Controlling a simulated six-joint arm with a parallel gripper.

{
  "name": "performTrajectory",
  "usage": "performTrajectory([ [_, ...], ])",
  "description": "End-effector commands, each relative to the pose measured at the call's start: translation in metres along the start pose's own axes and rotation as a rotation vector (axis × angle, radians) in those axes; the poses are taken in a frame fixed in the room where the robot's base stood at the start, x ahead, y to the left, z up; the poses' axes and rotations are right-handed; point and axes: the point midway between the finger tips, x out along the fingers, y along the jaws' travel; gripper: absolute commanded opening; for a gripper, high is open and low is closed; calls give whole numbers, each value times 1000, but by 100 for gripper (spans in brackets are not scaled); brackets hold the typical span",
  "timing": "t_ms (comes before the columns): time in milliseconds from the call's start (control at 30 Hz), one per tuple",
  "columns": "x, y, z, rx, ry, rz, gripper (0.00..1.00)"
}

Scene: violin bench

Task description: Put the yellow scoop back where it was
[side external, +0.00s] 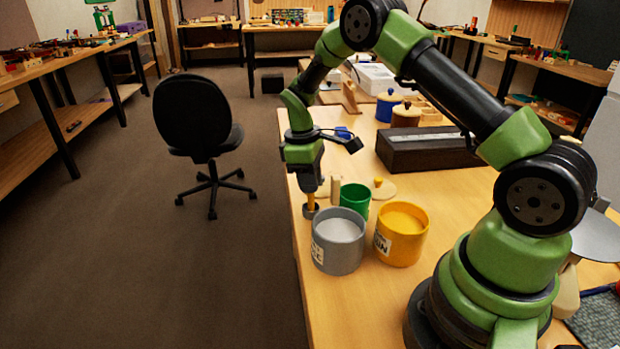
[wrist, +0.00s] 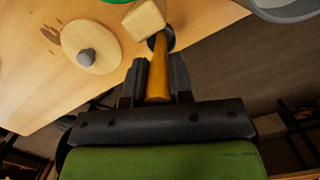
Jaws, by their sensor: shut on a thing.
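The yellow scoop (side external: 311,201) hangs handle-up below my gripper (side external: 313,184), near the table's left edge in the side view. My gripper is shut on its yellow handle, which also shows between the fingers in the wrist view (wrist: 158,88). The scoop's dark round bowl is low over the table; I cannot tell whether it touches. In the wrist view a pale wooden block (wrist: 145,20) partly covers the bowl. The grey canister (side external: 338,243) and yellow canister (side external: 401,235) stand open to the right of the scoop.
A round wooden lid with a grey knob (wrist: 90,50) lies close by in the wrist view. Another lid (side external: 384,189) lies behind the yellow canister. A long dark box (side external: 425,150) and lidded blue pot (side external: 388,106) stand farther back. The table's front left is clear.

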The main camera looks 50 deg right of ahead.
Motion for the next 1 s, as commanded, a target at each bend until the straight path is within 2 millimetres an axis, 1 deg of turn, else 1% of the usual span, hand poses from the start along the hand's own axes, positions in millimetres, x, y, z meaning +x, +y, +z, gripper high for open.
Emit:
performTrajectory([
  [67, 2, 0, 0, 0, -1, -1, 0],
  [100, 3, 0, 0, 0, -1, -1, 23],
  [167, 3, 0, 0, 0, -1, -1, 37],
  [200, 3, 0, 0, 0, -1, -1, 46],
  [467, 2, 0, 0, 0, 0, 0, 46],
  [567, -3, 0, 0, 0, 2, 2, 46],
  [667, -17, 0, -1, -1, 3, 3, 46],
  [900, -71, 1, -1, -1, 6, 5, 46],
  [1000, -91, 0, -1, -1, 5, 4, 46],
])
